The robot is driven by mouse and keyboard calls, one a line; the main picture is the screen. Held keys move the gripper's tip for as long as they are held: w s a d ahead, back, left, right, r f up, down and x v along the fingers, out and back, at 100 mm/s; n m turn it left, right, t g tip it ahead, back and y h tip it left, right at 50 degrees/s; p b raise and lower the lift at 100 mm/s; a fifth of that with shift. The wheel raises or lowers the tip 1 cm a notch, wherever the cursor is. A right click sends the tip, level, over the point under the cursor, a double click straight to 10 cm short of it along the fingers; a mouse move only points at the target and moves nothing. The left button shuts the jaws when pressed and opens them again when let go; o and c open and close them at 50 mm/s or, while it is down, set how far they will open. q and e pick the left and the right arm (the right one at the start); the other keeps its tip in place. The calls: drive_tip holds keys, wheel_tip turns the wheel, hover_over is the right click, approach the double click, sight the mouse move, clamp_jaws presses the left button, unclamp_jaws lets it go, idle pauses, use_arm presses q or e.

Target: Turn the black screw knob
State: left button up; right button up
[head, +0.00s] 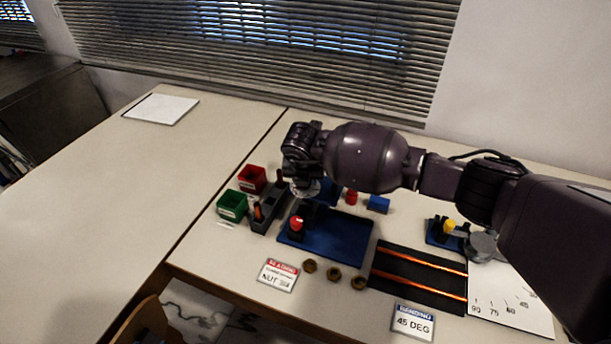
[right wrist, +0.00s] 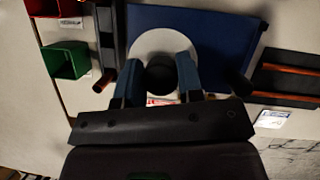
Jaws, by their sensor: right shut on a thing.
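The black screw knob (right wrist: 161,76) shows in the right wrist view as a round dark shape between the two blue fingers of my right gripper (right wrist: 160,72). The gripper is shut on it. A pale round disc (right wrist: 165,40) lies just beyond the knob, over a blue base plate (right wrist: 225,30). In the head view my right gripper (head: 306,186) points down over the back left of the blue base plate (head: 350,243), and the knob is hidden there by the gripper and wrist. My left gripper is in neither view.
A red-topped black piece (head: 296,224) stands close in front of the gripper. Green (head: 232,205) and red (head: 252,179) bins and a grey tool holder (head: 262,220) are to the left. Several brass nuts (head: 333,274) lie in front; a black board with copper rods (head: 418,276) is right.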

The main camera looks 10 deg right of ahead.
drive_tip(key=shift+m+h, duration=0.3)
drive_tip(key=shift+m, duration=0.5)
drive_tip(key=o, duration=0.9)
drive_tip(key=shift+r, duration=0.1)
drive_tip(key=v, duration=1)
drive_tip(key=shift+r, duration=0.3)
drive_tip(key=shift+a, duration=0.15)
